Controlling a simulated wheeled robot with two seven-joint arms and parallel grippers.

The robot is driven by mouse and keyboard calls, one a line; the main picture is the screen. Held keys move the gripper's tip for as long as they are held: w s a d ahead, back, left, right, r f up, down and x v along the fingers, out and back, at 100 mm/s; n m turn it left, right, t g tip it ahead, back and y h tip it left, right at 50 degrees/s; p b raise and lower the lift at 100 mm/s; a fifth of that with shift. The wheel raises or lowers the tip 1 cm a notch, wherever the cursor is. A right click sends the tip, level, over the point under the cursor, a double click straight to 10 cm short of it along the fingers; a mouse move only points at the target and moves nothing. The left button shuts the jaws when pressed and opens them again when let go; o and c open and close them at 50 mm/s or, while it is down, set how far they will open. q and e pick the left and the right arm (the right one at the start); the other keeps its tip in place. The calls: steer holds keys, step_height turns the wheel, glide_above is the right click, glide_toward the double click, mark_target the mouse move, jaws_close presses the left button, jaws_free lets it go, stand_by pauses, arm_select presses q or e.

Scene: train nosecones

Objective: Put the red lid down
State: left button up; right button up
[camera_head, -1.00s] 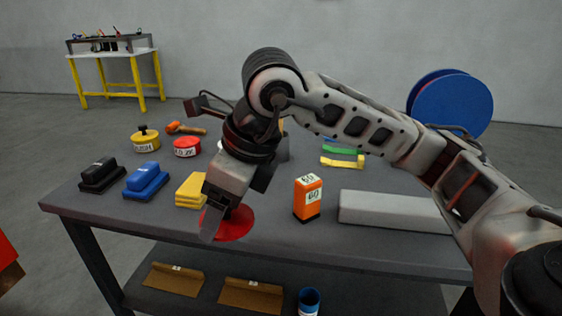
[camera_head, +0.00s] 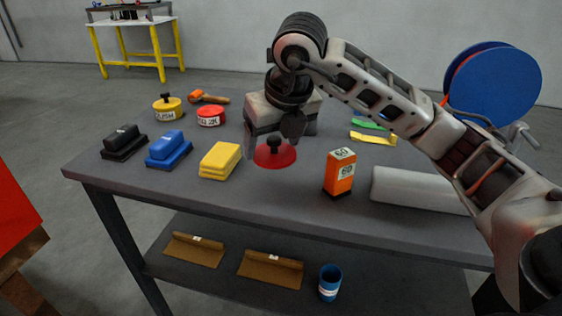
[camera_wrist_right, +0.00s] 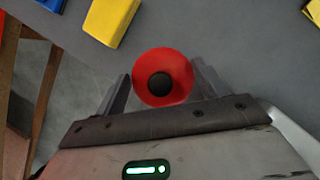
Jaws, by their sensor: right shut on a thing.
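The red lid (camera_head: 275,157), a round disc with a black knob, is over the grey table (camera_head: 290,205), between the yellow block and the orange box. I cannot tell whether it touches the tabletop. My right gripper (camera_head: 274,145) reaches down over it, a finger at either side, and is shut on it. In the right wrist view the lid (camera_wrist_right: 162,62) sits between the fingers of the gripper (camera_wrist_right: 160,85), knob towards the camera. My left gripper is not in view.
A yellow block (camera_head: 219,160) lies left of the lid and an orange box (camera_head: 340,174) right of it. Blue (camera_head: 168,148) and black (camera_head: 124,142) blocks, a yellow tin (camera_head: 167,107) and a red tin (camera_head: 211,116) stand farther left. The table's front strip is clear.

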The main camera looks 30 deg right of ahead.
mark_target(279, 148)
steer(key=f, duration=0.1)
steer(key=w+d+f, duration=0.1)
steer(key=d+f, duration=0.1)
steer(key=shift+w+d+f, duration=0.1)
steer(key=shift+w+f, duration=0.1)
steer(key=shift+w, duration=0.15)
steer(key=shift+w+d+f, duration=0.1)
steer(key=shift+f, duration=0.55)
steer(key=shift+w+d+f, duration=0.1)
steer(key=shift+f, duration=1)
steer(key=o, duration=1)
steer(key=shift+f, duration=0.1)
